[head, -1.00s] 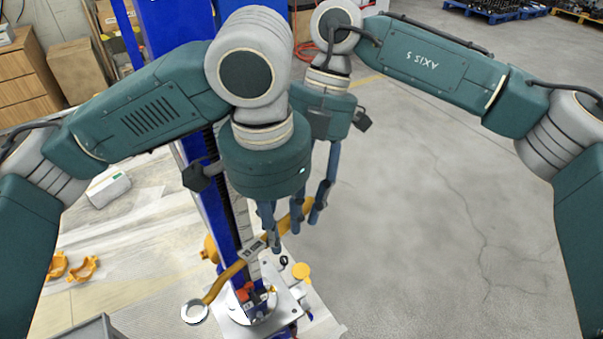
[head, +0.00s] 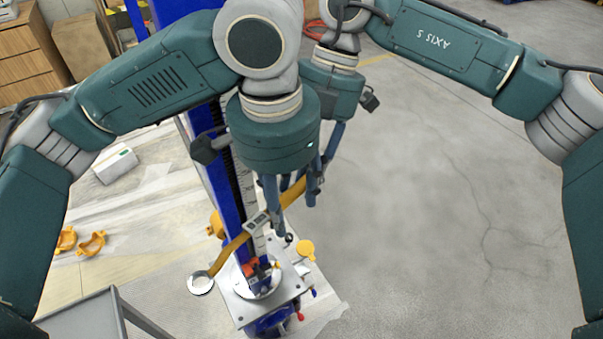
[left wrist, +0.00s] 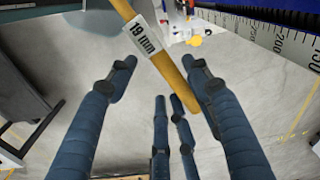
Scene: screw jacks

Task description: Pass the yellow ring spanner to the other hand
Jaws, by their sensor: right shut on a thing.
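The yellow ring spanner (head: 234,243) hangs slanted in the head view, its silver ring end (head: 200,283) at the lower left. The left wrist view shows its handle (left wrist: 171,72) with a "19 mm" label. My right gripper (left wrist: 168,98) is shut on the spanner near its far end; in the head view it is mostly hidden behind my left gripper. My left gripper (head: 296,217) is around the handle. In the left wrist view its fingers (left wrist: 157,66) are apart, with the handle between them, closer to the right finger.
A blue column with a ruler scale (head: 210,190) stands behind the spanner on a metal base plate (head: 290,285) with a yellow knob (head: 306,248). Orange clamps (head: 91,243) and a white box (head: 114,164) lie at left. A grey table (head: 85,322) is at lower left. Open floor lies right.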

